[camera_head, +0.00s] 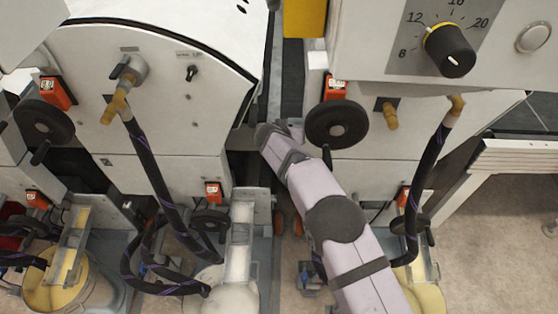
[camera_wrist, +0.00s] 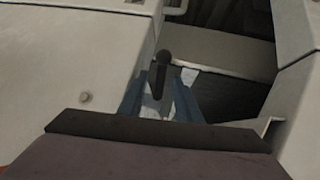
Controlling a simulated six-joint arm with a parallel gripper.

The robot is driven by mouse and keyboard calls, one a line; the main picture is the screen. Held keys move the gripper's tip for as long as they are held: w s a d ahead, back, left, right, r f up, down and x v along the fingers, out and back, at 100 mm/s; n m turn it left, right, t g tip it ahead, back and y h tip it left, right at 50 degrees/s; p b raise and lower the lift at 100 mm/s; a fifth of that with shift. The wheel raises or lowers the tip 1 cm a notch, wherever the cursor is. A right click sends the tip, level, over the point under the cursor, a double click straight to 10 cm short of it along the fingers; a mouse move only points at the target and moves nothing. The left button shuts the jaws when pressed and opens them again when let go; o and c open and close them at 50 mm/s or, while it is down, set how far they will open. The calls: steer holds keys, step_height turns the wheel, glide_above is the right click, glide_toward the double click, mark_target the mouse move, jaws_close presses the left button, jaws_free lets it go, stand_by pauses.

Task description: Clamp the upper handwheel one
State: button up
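An upper handwheel (camera_head: 337,123), a black disc with a handle hanging from its lower edge, is on the right machine's front. Another upper handwheel (camera_head: 45,121) is on the left machine. My arm reaches up from the bottom right, and its end lies just left of the right upper handwheel. In the wrist view my gripper (camera_wrist: 161,93) has its two bluish fingers apart. A dark, round-ended handle (camera_wrist: 162,62) stands between them. I cannot tell which part it belongs to or whether the fingers touch it. The fingertips are hidden in the head view.
Red counters (camera_head: 334,88) sit by the handwheels. Dark hoses (camera_head: 150,165) hang from brass fittings. Lower handwheels (camera_head: 210,222) and pails (camera_head: 68,283) are below. A panel with a dial (camera_head: 450,50) overhangs at upper right. A narrow gap separates the machines.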

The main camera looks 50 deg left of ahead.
steer(key=s+d+b, duration=0.5)
steer(key=s, duration=0.5)
steer(key=shift+s+d+b, duration=0.15)
steer(key=shift+d+b, duration=0.2)
steer(key=shift+d, duration=0.05)
